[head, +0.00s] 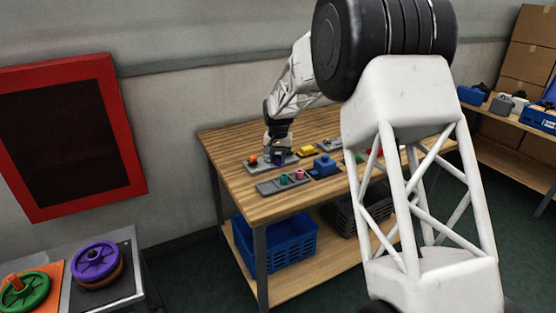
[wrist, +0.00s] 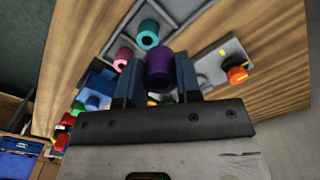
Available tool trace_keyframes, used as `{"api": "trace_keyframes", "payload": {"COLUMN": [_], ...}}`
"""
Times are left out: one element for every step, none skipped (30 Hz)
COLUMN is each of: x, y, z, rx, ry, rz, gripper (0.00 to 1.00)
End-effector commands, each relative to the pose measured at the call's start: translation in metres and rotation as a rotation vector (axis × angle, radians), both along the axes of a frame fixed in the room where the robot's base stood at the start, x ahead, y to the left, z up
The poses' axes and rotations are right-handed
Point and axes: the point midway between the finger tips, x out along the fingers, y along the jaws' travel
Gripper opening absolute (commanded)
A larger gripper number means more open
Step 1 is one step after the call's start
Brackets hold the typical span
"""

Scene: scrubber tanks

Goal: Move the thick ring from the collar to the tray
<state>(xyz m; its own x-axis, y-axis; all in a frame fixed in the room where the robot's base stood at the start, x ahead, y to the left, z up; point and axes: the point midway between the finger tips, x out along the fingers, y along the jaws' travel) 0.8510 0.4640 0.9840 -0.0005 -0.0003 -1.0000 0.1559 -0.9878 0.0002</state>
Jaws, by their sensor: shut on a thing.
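My gripper (head: 279,148) is at the far left of the wooden table. It is shut on a purple cylindrical piece, likely the thick ring (wrist: 159,68), which sits between the two fingers in the wrist view. The grey tray (head: 267,188) has compartments and holds a teal ring (wrist: 149,30) and a pink one (wrist: 123,57). A grey plate (wrist: 208,68) with an orange and black piece (wrist: 236,73) lies beside the held ring. I cannot make out the collar for certain, nor whether the ring is clear of the plate.
A blue block-like fixture (head: 324,165) and a yellow piece (head: 307,151) stand right of the gripper. Blue crate (head: 290,243) is on the lower shelf. Bare wood (head: 235,171) lies along the table's left edge.

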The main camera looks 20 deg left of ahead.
Motion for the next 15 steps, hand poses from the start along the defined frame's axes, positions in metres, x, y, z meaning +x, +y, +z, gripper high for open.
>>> {"api": "trace_keyframes", "payload": {"x": [0.0, 0.0, 0.0, 0.0, 0.0, 0.0, 0.0, 0.0, 0.0, 0.0, 0.0, 0.0, 0.0, 0.0, 0.0], "y": [0.0, 0.0, 0.0, 0.0, 0.0, 0.0, 0.0, 0.0, 0.0, 0.0, 0.0, 0.0, 0.0, 0.0, 0.0], "z": [0.002, 0.003, 0.004, 0.006, 0.007, 0.008, 0.009, 0.01, 0.012, 0.013, 0.014, 0.015, 0.016, 0.017, 0.019], "rx": [0.0, 0.0, 0.0, 0.0, 0.0, 0.0, 0.0, 0.001, 0.0, 0.0, 0.0, 0.0, 0.0, 0.0, 0.0], "ry": [-0.001, -0.001, -0.001, -0.001, -0.001, -0.001, -0.001, -0.001, -0.001, -0.001, -0.001, -0.001, -0.001, -0.001, -0.001], "rz": [0.0, 0.0, 0.0, 0.0, 0.0, 0.0, 0.0, 0.0, 0.0, 0.0, 0.0, 0.0, 0.0, 0.0, 0.0], "gripper": [0.01, 0.01, 0.01, 0.01, 0.01, 0.01, 0.01, 0.01, 0.01, 0.01, 0.01, 0.01, 0.01, 0.01, 0.01]}}
